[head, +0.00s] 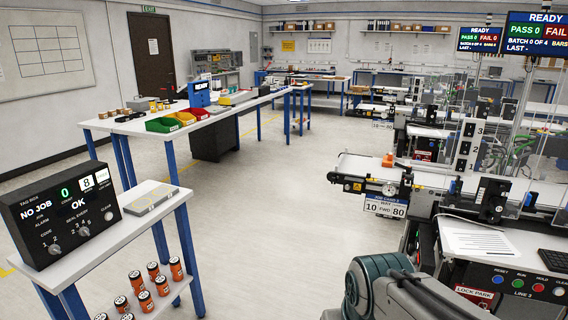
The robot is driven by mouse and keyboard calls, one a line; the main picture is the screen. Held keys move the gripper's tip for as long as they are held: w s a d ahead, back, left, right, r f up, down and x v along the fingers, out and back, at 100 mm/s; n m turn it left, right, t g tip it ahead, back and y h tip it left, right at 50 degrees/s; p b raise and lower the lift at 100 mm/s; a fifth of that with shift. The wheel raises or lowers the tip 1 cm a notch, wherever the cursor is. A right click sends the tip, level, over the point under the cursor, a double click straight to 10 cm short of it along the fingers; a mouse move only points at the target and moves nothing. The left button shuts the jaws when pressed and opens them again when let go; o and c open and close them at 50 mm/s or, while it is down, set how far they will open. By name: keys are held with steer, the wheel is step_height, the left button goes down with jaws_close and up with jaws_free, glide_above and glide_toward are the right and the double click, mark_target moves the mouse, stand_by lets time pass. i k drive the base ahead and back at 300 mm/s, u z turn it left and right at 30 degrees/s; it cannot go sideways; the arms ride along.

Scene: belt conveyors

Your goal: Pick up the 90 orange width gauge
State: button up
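Several orange cylinders with black bands and pale tops stand on the lower shelf of the near left bench, among them one orange cylinder (162,285). Their labels are too small to read, so I cannot tell whether one is the 90 orange width gauge. A small orange block (388,159) sits on the near conveyor at the right; no number on it is readable. Part of my arm, grey and teal, shows at the bottom right. My gripper is not in view.
The near left bench (160,228) carries a black tag box (60,222) and a grey plate (150,202). The near conveyor (360,170) has a sign reading 10 and 80 (385,207). A paper sheet (480,240) lies by the control panel. The floor between is clear.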

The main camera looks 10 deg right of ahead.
mark_target(388, 161)
steer(key=u, duration=0.05)
steer(key=i, duration=1.8)
steer(key=z, duration=0.4)
